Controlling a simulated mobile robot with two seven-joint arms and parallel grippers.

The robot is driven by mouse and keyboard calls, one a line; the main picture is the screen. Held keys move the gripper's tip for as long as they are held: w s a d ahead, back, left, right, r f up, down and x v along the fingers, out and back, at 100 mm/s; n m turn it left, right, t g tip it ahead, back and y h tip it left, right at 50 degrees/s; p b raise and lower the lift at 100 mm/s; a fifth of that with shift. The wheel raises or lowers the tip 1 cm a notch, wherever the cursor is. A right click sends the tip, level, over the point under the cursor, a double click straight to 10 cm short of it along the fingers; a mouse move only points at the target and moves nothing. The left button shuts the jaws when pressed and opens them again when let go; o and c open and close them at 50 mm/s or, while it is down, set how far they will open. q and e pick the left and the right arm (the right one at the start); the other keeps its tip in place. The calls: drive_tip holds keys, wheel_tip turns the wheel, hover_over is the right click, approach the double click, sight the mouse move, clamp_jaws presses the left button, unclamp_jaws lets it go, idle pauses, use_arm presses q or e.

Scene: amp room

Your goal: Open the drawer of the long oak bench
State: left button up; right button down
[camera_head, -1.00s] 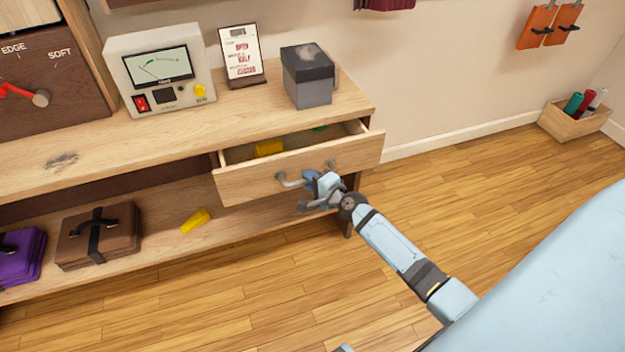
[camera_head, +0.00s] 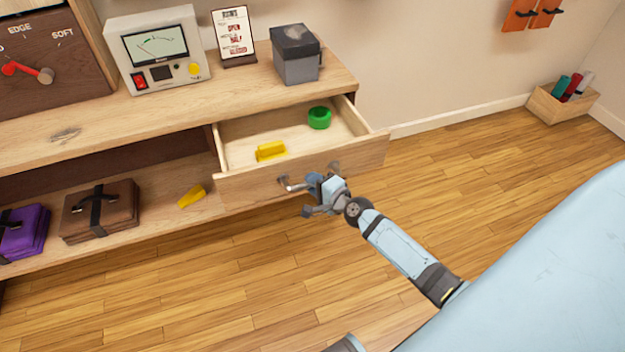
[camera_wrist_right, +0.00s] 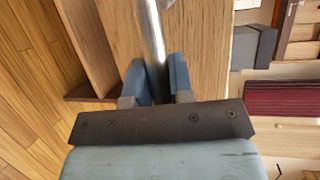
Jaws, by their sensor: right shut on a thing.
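The long oak bench (camera_head: 90,118) runs along the wall from the left. Its drawer (camera_head: 240,187) stands well out at the right end, and its inside shows. A yellow block (camera_head: 270,151) and a green ring-shaped thing (camera_head: 319,118) lie in the drawer. My right gripper (camera_head: 312,186) is at the drawer front, shut on the metal drawer handle (camera_head: 290,185). In the right wrist view the handle bar (camera_wrist_right: 152,40) runs between the two blue fingers (camera_wrist_right: 160,82). My left gripper is not in view.
On the bench top stand a meter box (camera_head: 158,55), a framed card (camera_head: 233,36) and a grey box (camera_head: 296,56). The lower shelf holds a brown case (camera_head: 98,212), a purple case (camera_head: 22,232) and a yellow wedge (camera_head: 192,196). The floor before the bench is clear.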

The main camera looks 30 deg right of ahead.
drive_tip(key=c, duration=1)
unclamp_jaws()
drive_tip(key=shift+v, duration=6.9)
